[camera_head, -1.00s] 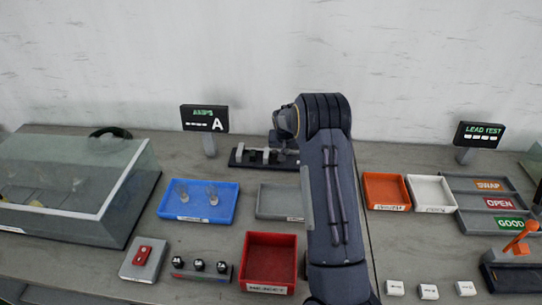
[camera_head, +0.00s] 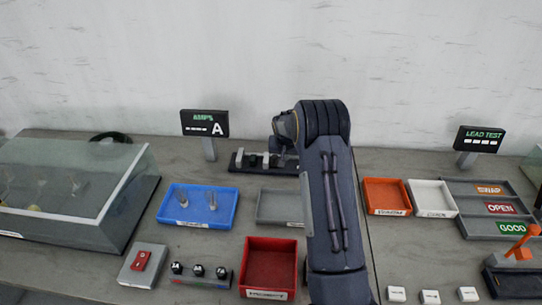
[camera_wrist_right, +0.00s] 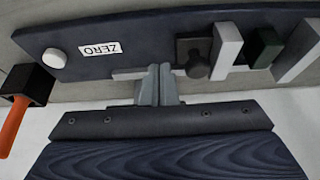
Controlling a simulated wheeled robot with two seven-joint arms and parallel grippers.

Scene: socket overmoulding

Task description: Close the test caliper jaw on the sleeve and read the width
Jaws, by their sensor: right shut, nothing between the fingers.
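The test caliper (camera_head: 265,163) is a dark bar with pale upright jaws at the back of the bench, partly hidden by my right arm. In the right wrist view it is a dark plate (camera_wrist_right: 130,40) with a ZERO label, a round white button, a black knob (camera_wrist_right: 197,66), a pale jaw (camera_wrist_right: 227,44) and another pale jaw (camera_wrist_right: 299,62). A dark green piece (camera_wrist_right: 265,48) stands between the pale jaws; I cannot tell whether it is the sleeve. My right gripper (camera_wrist_right: 160,72) is shut and empty at the plate's edge, left of the knob. My left gripper is out of view.
A blue tray (camera_head: 232,207) with two metal pieces, a grey tray (camera_head: 280,220) and a red bin (camera_head: 270,265) lie in front. In the wrist view, a black block with an orange handle (camera_wrist_right: 14,125) is at left.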

